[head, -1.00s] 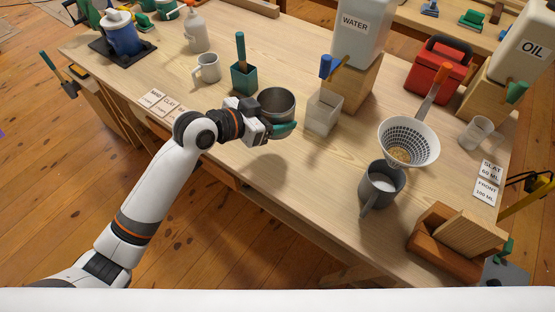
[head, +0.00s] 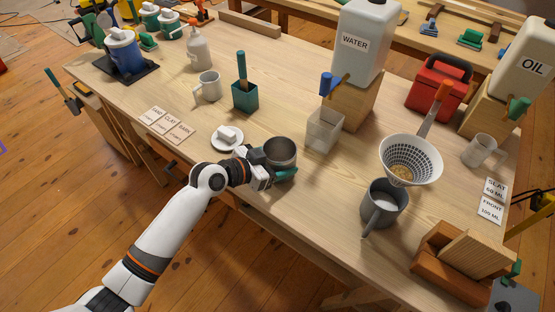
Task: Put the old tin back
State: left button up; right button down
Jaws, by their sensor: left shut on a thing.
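The old tin (head: 281,151) is a round grey metal can, open at the top and upright. My left gripper (head: 284,173) is shut on its near side with teal fingers. The tin is near the table's front edge; I cannot tell whether its base touches the table or hangs just above it. The fingers hide its lower part. My right gripper is not in view.
A white saucer (head: 221,145) with a white block lies just left of the tin. A teal box (head: 245,99), a clear container (head: 323,132) and a dark grey mug (head: 380,205) stand around. Bare wood (head: 310,190) lies right of the tin.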

pick_arm(q)
jog(key=o, duration=1.1)
jog(key=shift+o, duration=0.2)
jog(key=v, duration=1.2)
jog(key=shift+s, duration=0.1)
